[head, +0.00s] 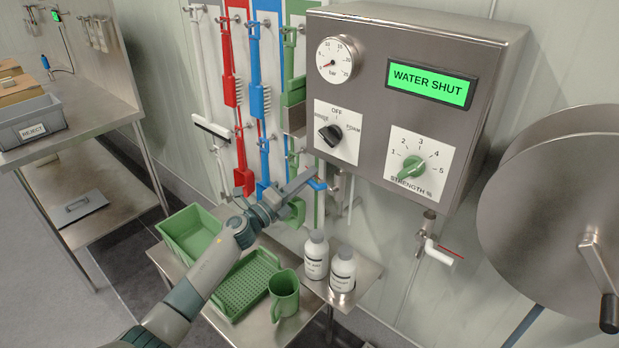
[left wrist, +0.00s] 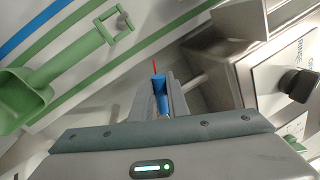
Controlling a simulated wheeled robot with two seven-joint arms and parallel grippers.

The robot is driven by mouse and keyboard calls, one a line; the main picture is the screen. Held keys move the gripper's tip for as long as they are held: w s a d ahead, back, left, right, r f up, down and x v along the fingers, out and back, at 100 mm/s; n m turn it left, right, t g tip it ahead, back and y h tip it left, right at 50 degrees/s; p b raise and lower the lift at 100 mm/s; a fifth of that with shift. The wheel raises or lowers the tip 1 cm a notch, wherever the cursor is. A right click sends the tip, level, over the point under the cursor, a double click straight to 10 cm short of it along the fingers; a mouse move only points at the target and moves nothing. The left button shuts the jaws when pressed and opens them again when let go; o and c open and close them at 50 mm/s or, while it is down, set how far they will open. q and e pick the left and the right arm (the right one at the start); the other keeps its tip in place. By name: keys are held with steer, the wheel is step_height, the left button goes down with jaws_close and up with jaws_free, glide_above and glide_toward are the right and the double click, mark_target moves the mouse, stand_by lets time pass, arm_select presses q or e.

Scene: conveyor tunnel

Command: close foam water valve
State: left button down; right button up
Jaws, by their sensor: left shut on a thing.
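A small blue valve handle (head: 318,184) sits below the left part of the steel control box (head: 420,30). My left gripper (head: 305,180) reaches up to it from the lower left and is shut on it. In the left wrist view the blue handle (left wrist: 160,88) stands between the two fingers, with a thin red strip beyond its far end. The fingers hide part of the handle and its pipe. The green display (head: 431,84) reads "WATER SHUT". My right gripper is not in view.
The box has a pressure gauge (head: 338,61), a black selector knob (head: 330,134) and a green strength knob (head: 412,168). A white-handled tap (head: 440,252) and a hose reel (head: 560,210) are at right. Two white bottles (head: 316,256) and a green jug (head: 284,296) stand below my gripper.

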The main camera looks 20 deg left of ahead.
arm_select(q)
steer(key=shift+a+f+n+t+y+b, duration=0.1)
steer(key=shift+f+n+t+y, duration=0.1)
steer(key=shift+f+n, duration=0.5)
steer(key=shift+a+f+n+t+y+b, duration=0.1)
steer(key=shift+f+n+y, duration=0.15)
steer(key=shift+n, duration=0.85)
steer(key=shift+a+f+n+t+y+b, duration=0.15)
steer(key=shift+f+n, duration=0.4)
steer(key=shift+n, duration=0.35)
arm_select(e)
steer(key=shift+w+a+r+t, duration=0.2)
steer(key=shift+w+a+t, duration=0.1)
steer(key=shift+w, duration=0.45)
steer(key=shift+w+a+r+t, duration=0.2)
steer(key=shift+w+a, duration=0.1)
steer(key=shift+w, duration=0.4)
arm_select(q)
steer(key=c, duration=1.7)
jaws_free()
